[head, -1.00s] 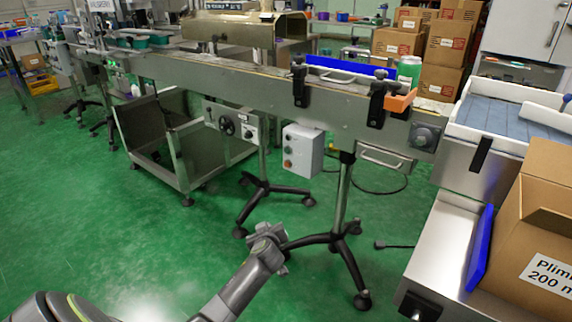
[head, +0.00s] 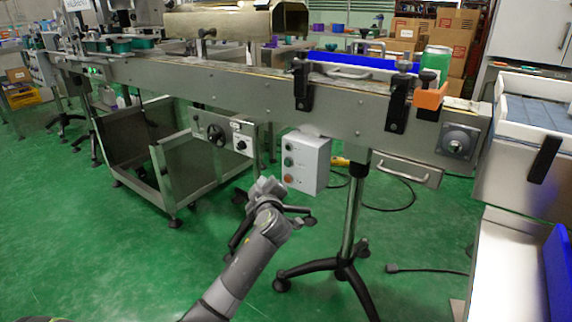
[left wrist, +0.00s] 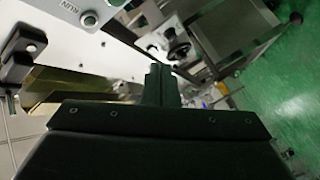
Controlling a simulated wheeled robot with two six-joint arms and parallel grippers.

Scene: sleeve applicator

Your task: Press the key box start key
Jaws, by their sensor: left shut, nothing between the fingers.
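The key box (head: 312,165) is a light grey box under the conveyor rail, with a column of round keys on its left-facing front. A green key (head: 288,161) sits mid-column, with a red key (head: 288,178) below and a dark one above. My left gripper (head: 266,187) is shut and empty, just left of the box's lower part in the head view; the gap in depth is unclear. In the left wrist view its closed fingers (left wrist: 159,82) point at the machinery. A pale panel marked RUN (left wrist: 70,22) with a round key shows there at upper left. My right gripper is not in view.
The conveyor (head: 250,85) runs above the box. A handwheel panel (head: 224,135) is to its left, and a support post (head: 353,215) with a tripod foot stands to its right. A metal cart (head: 175,165) is at left. Green floor lies open in front.

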